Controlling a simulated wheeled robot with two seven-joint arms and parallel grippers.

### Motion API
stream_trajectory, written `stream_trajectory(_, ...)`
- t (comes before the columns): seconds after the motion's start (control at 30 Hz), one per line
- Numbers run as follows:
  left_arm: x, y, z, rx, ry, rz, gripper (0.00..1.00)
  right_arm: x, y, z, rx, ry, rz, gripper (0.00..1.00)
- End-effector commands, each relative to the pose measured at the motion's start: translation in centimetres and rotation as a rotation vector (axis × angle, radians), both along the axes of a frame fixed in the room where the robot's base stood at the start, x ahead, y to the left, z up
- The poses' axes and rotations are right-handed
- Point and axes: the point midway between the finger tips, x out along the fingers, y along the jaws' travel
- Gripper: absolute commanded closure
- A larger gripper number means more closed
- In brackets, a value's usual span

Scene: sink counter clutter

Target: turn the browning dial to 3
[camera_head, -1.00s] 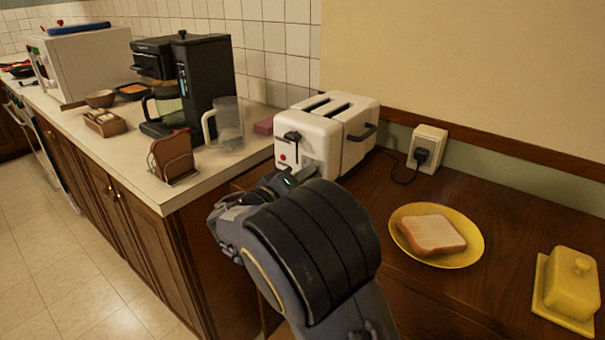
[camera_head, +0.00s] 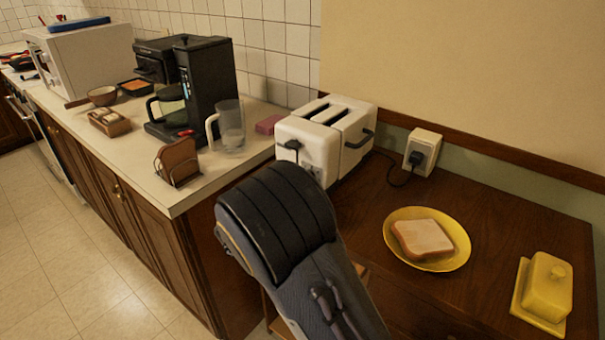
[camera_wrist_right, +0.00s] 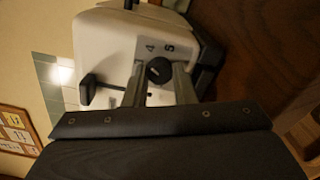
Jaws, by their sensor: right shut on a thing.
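The white two-slot toaster (camera_head: 308,131) stands on the wooden counter against the wall, its front facing my arm. The black round browning dial (camera_wrist_right: 159,70) is on its front in the right wrist view, with the printed numbers 4 and 5 showing beside it. My right gripper (camera_wrist_right: 160,80) has one finger on each side of the dial and is shut on it. The dial's pointer is too dark to read, and the other numbers are hidden. In the head view my right arm hides the gripper and dial. My left gripper is not in view.
The toaster's black lever (camera_wrist_right: 89,88) sits beside my fingers. A yellow plate (camera_head: 447,262) with bread (camera_head: 421,238) and a yellow butter dish (camera_head: 546,289) lie to the right. A glass pitcher (camera_head: 231,128) and toast rack (camera_head: 178,163) stand on the left counter.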

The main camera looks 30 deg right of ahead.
Motion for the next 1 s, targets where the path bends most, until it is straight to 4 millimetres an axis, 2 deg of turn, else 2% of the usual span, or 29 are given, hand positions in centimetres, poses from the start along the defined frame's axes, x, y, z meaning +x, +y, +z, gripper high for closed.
stream_trajectory(0.03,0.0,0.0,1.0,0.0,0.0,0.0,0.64,0.0,0.0,0.4,-0.018,0.046,0.001,0.99)
stream_trajectory(0.4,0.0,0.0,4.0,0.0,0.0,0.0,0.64,0.0,0.0,0.2,-0.136,0.331,0.0,0.99)
stream_trajectory(0.7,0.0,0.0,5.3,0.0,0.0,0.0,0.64,0.0,0.1,0.0,-0.19,0.466,0.001,0.99)
stream_trajectory(1.0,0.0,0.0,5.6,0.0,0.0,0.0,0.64,0.0,0.1,-0.1,-0.208,0.51,0.001,0.99)
